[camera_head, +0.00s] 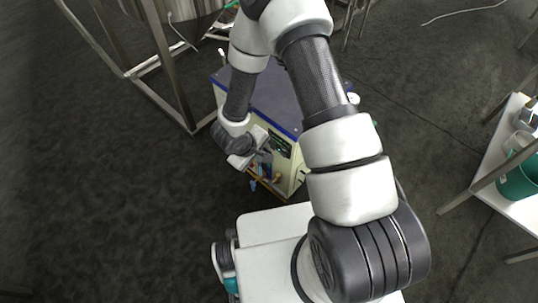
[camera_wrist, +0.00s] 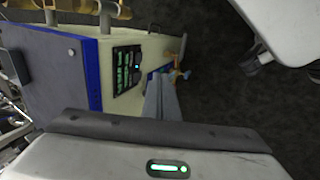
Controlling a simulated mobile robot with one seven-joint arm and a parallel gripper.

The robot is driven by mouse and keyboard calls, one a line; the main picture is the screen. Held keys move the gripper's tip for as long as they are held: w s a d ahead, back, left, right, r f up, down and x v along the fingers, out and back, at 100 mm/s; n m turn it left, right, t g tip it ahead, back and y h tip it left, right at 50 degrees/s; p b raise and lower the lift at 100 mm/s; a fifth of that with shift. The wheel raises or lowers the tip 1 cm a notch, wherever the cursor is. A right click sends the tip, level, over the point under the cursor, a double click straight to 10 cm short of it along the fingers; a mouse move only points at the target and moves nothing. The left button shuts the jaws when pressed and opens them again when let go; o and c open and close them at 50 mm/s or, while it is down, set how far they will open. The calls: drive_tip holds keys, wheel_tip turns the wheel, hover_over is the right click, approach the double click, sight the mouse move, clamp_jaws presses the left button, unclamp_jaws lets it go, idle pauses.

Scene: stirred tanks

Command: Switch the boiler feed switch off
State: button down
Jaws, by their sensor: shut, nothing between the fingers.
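A cream cabinet with a blue-edged dark top (camera_head: 285,95) stands on the floor under my arm; it also shows tilted in the wrist view (camera_wrist: 95,48). Its front carries a dark control panel with green markings (camera_head: 279,144), seen larger in the wrist view (camera_wrist: 127,69). I cannot single out the boiler feed switch. My gripper (camera_head: 267,151) is at the cabinet's front, close to the panel. In the wrist view its fingers (camera_wrist: 162,98) are together, empty, and overlap the area beside the panel. I cannot tell whether they touch the cabinet.
Small coloured fittings (camera_wrist: 179,75) stick out of the cabinet front near the fingers. A metal-legged tank (camera_head: 190,10) stands behind left. A white table (camera_head: 505,175) with a green container (camera_head: 520,178) is at the right. The dark floor at left is clear.

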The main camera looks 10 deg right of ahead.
sight(280, 152)
drive_tip(key=w+d+f+b, duration=0.1)
drive_tip(key=w+d+f, duration=0.3)
drive_tip(key=d+f, duration=0.2)
drive_tip(key=shift+b+x, duration=0.4)
drive_tip(key=shift+x, duration=0.4)
drive_tip(key=shift+w+d+r+g+y, duration=0.15)
drive_tip(key=shift+w+d+g+y, duration=0.15)
drive_tip(key=shift+d+g+y, duration=0.15)
